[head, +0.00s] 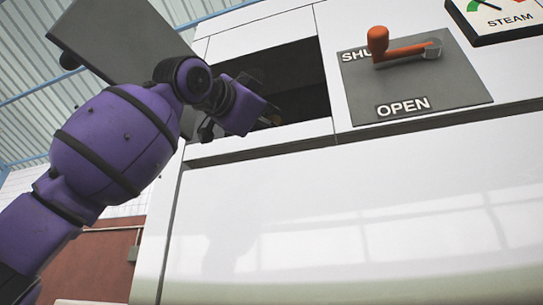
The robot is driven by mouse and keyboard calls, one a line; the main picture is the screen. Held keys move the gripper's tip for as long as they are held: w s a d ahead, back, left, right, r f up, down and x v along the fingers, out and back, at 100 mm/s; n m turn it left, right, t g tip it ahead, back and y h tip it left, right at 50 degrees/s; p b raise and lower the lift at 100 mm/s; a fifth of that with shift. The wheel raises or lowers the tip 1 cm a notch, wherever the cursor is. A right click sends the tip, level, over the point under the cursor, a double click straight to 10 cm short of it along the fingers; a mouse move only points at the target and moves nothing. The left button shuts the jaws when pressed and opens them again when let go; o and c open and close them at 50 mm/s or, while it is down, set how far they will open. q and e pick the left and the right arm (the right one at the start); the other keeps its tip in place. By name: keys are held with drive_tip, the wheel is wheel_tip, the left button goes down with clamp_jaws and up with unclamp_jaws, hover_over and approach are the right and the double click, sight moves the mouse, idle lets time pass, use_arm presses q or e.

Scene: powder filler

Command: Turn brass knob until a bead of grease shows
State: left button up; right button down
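My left gripper (243,105) reaches from the left into a dark rectangular opening (295,75) in the front of a white machine (330,200). Its fingers are dark against the dark recess, so I cannot tell whether they are open or shut, or whether they touch anything. I cannot make out a brass knob or any grease; the gripper and the shadow hide much of the recess. My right gripper is not in view.
A grey panel (125,40) juts out at the opening's left, close to my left arm. Right of the opening, an orange-handled lever (405,50) sits on a grey plate (440,85) marked SHUT and OPEN. A STEAM gauge (500,18) is at top right.

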use_arm(q)
drive_tip(key=m+g, duration=0.1)
drive_tip(key=m, duration=0.2)
drive_tip(key=m+g, duration=0.2)
drive_tip(key=m, duration=0.2)
drive_tip(key=shift+w+d+f, duration=0.1)
drive_tip(key=m+g, duration=0.1)
drive_tip(key=m, duration=0.3)
drive_tip(key=shift+w+y, duration=0.15)
drive_tip(key=shift+y, duration=0.25)
drive_tip(key=shift+m, duration=0.3)
drive_tip(key=o, duration=1)
drive_tip(key=shift+a, duration=0.2)
drive_tip(key=shift+o, duration=0.2)
drive_tip(key=shift+d, duration=0.1)
drive_tip(key=shift+s+r, duration=0.2)
